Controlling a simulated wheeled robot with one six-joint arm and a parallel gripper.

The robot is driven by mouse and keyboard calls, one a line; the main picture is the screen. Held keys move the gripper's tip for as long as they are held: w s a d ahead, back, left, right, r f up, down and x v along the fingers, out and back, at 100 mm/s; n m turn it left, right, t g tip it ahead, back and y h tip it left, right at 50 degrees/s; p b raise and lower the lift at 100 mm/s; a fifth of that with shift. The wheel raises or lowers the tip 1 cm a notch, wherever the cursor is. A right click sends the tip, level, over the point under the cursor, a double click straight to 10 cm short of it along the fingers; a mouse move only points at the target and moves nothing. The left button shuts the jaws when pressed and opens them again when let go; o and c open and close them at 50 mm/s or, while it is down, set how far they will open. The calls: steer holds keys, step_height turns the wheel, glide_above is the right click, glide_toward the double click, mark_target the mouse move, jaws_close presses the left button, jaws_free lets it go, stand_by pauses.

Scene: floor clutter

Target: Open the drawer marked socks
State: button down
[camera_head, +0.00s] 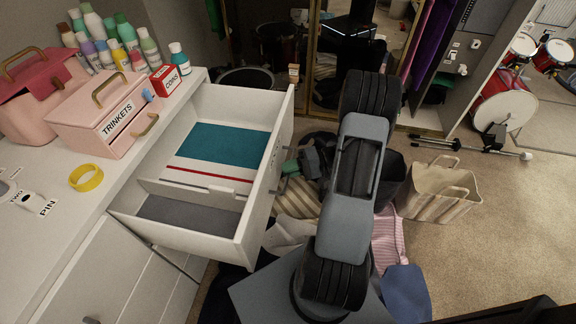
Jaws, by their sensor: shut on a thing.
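A white drawer (252,232) stands pulled out from the white dresser (75,225), its inside open to view. A label (275,151) on its front is seen too edge-on to read, so I cannot tell whether it says socks. A dark handle (282,187) shows on the outer face of the front. My gripper (288,168) is at this front, beside the handle, and is shut on it; the fingertips are small and partly hidden. Inside the drawer lie a teal panel (215,142), a pale divider with a red stripe, and a grey section.
On the dresser top stand a pink TRINKETS box (100,115), a red-and-white box (165,80), several bottles (125,35) and a yellow ring (86,177). Clothes and a striped bag (440,190) lie on the floor. Carpet (500,240) is clear at right.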

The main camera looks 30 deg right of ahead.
steer(key=shift+s, duration=0.1)
steer(key=c, duration=1.2)
jaws_free()
steer(key=shift+d, duration=0.1)
steer(key=p+v, duration=0.1)
steer(key=v, duration=1.2)
steer(key=shift+d, duration=0.4)
steer(key=shift+s+r, duration=0.1)
steer(key=shift+s, duration=0.05)
